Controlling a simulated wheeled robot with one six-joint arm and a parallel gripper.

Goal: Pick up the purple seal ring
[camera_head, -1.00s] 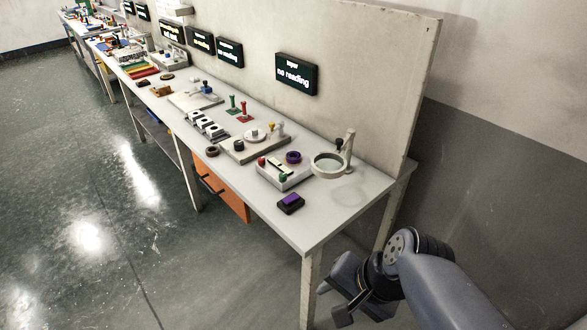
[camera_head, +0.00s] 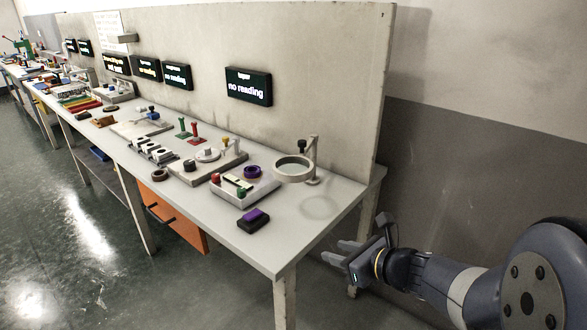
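A purple ring (camera_head: 252,172), dark and small, sits at the back of the bench near its right end, at the rear edge of a white tray (camera_head: 262,194); I cannot tell whether it touches the tray. My gripper (camera_head: 333,254) is off the right end of the bench, to the right of and nearer than the ring. Its fingers point left, stand apart and hold nothing.
A ring-shaped magnifier on a stand (camera_head: 294,168) stands right of the purple ring. A dark block with a purple top (camera_head: 253,219) lies in front of the tray. A grey fixture plate (camera_head: 208,168) is to the left. The bench (camera_head: 290,240) is bare at its right front corner.

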